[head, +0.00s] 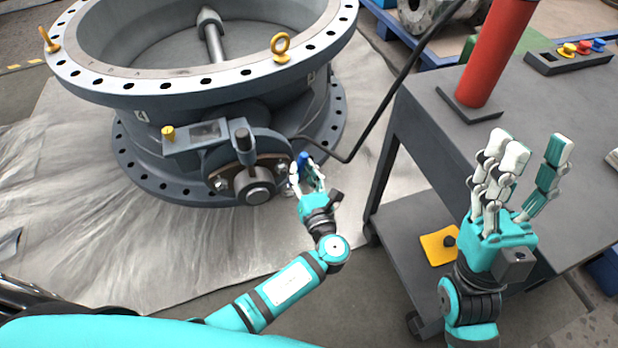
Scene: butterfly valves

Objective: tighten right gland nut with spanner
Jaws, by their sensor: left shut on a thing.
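The large grey butterfly valve (190,90) lies with its bore facing up. On its near side is the gland (257,190), a round shaft end with a nut on each side. The right gland nut (282,169) is partly hidden close to my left fingers. My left gripper (306,172) is just right of it, shut on a small blue object (303,159). Fingers hide most of that object, so I cannot tell whether it is the spanner or whether it touches the nut. My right gripper (525,160) is open and empty, fingers spread upward over the grey cart.
The grey cart (550,110) stands at right with a red cylinder (490,60) and a tray of coloured knobs (570,55). A black hose (385,100) runs between valve and cart. A yellow item (438,245) lies on its lower shelf. The sheet (80,240) at left is clear.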

